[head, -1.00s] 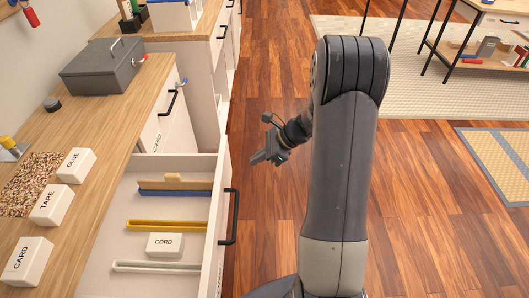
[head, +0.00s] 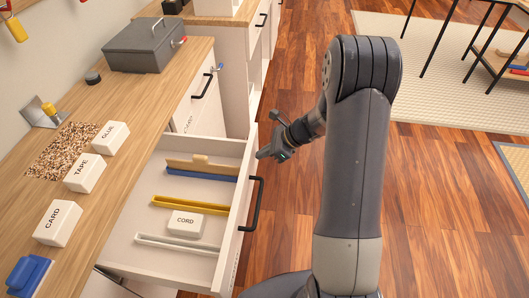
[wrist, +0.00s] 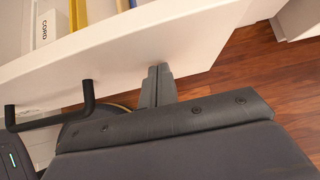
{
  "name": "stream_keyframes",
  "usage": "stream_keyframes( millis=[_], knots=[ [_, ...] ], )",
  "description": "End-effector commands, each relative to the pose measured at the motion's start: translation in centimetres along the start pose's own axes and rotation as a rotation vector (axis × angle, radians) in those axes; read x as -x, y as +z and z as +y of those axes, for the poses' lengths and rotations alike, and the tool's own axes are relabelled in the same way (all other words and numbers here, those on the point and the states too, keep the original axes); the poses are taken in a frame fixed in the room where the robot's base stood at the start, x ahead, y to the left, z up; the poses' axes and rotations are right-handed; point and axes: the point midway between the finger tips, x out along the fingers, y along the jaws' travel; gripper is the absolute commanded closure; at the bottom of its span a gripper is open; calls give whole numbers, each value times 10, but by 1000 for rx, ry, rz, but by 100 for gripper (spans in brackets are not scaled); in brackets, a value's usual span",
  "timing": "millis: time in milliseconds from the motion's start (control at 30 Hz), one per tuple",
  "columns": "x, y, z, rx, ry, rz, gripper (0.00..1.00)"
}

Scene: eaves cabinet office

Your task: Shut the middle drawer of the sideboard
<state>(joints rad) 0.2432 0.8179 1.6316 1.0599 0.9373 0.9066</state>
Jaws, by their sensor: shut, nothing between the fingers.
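The open drawer (head: 145,262) of the sideboard (head: 136,105) is pulled out to the right in the head view, with its black bar handle (head: 252,205) on the front panel. It holds a white CORD box (head: 185,222), a yellow bar, a white bar and a blue-and-wood piece. My gripper (head: 264,153) is shut and empty, just outside the drawer front near its far end. In the wrist view my gripper (wrist: 158,72) points at the white drawer front (wrist: 195,50), close to it, right of the handle (wrist: 50,120). I cannot tell whether the fingertips touch it.
The sideboard top carries a grey cash box (head: 146,46), white CARD (head: 57,222), TAPE (head: 84,172) and GLUE (head: 110,138) boxes, and a blue object (head: 29,275). Another cabinet stands beyond. Open wooden floor (head: 430,190) lies to the right.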

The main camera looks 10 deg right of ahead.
Motion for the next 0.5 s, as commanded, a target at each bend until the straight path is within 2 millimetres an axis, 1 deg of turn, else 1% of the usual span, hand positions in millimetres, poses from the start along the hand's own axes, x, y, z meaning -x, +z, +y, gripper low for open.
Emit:
stream_keyframes(
  millis=[167,267,500],
  knots=[
    [-7,7,0,1,2,0,100],
    [-15,16,1,3,3,-1,100],
    [-44,45,1,4,3,-1,100]
  ],
)
